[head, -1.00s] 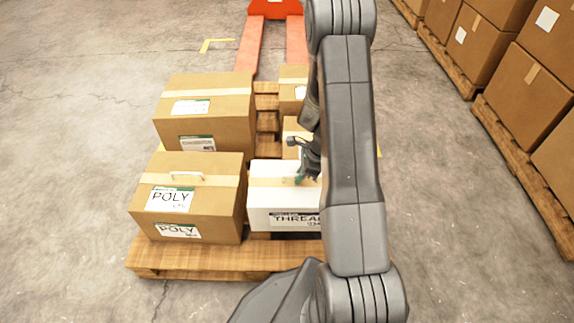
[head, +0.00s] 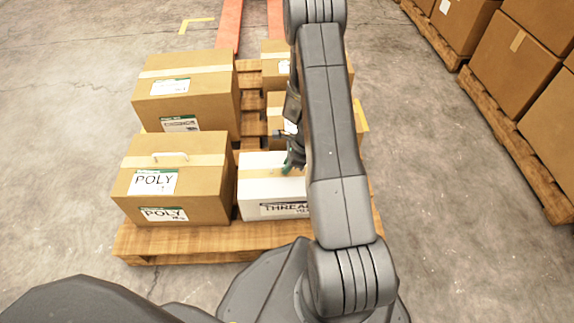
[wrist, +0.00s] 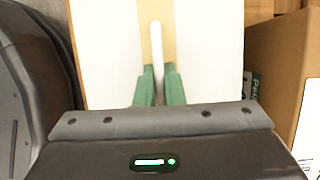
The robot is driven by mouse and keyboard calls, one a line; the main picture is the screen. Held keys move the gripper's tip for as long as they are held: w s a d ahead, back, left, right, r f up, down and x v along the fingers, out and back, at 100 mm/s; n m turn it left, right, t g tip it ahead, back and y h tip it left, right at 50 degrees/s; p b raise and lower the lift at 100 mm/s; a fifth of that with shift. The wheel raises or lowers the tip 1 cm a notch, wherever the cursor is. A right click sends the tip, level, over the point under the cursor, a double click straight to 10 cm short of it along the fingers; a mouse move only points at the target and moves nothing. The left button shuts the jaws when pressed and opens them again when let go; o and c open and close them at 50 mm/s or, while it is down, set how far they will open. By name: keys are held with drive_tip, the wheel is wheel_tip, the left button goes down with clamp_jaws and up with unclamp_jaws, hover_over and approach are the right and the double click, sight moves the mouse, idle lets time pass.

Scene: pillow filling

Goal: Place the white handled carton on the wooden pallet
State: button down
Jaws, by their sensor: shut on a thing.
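The white handled carton (head: 268,190), marked THREAD on its front, is at the front middle of the wooden pallet (head: 180,241), right of a brown POLY carton. My arm hides its right part. My gripper (head: 290,163) is at the carton's top. In the wrist view, the green fingers of my gripper (wrist: 158,85) are shut on the white handle (wrist: 155,45), over the carton's white top (wrist: 205,50) and its tan tape strip. The carton appears level. I cannot tell whether its underside touches the pallet boards.
The brown POLY carton (head: 172,178) stands close on the left, with a larger brown carton (head: 185,90) behind it. Smaller brown cartons (head: 275,64) stand behind the white one. Orange forks (head: 228,25) reach the pallet's far side. Stacked cartons (head: 510,70) line the right.

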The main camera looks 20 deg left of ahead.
drive_tip(key=c, duration=2)
unclamp_jaws()
drive_tip(key=shift+f, duration=0.15)
drive_tip(key=o, duration=0.5)
drive_tip(key=shift+r, duration=0.2)
drive_tip(key=p+v, duration=0.5)
drive_tip(key=v, duration=0.7)
drive_tip(key=shift+d, duration=0.1)
